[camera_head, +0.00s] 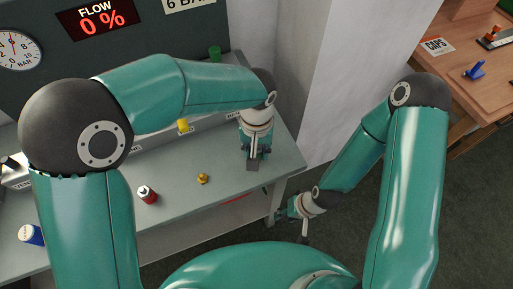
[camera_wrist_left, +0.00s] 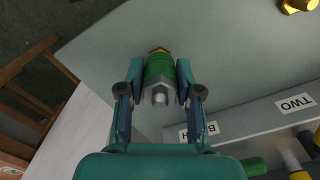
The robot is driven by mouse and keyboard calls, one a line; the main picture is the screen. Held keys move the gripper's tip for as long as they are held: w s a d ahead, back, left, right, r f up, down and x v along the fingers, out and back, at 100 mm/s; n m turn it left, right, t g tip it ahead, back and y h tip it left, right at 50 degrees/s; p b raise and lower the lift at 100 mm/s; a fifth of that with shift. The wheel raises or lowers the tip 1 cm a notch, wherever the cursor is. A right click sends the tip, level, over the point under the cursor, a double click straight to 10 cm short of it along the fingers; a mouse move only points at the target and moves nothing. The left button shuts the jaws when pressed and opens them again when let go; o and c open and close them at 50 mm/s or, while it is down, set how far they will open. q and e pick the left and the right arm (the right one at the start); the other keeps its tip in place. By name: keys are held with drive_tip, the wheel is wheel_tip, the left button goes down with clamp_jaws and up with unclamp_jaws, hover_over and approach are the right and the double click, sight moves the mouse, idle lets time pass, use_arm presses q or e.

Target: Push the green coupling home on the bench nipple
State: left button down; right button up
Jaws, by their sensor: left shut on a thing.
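The green coupling (camera_wrist_left: 159,68) sits between the two fingers of my left gripper (camera_wrist_left: 159,80) in the left wrist view. The fingers are shut on its sides. A brass end shows at its far side and a steel hex with a round stub at its near side. In the head view my left gripper (camera_head: 253,158) is over the right end of the bench, hiding most of the coupling. A small brass fitting (camera_head: 203,179) stands apart on the bench, left of the gripper; I cannot tell whether it is the nipple. My right gripper (camera_head: 300,212) hangs beyond the bench's right edge; its jaw state is unclear.
A flow display (camera_head: 98,19) reads 0 %. A wooden table (camera_head: 465,55) is at upper right.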

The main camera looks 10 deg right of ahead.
use_arm(q)
drive_tip(key=shift+f+b, duration=0.3)
drive_tip(key=shift+f, duration=0.1)
drive_tip(key=c, duration=0.7)
unclamp_jaws()
drive_tip(key=shift+r, duration=0.1)
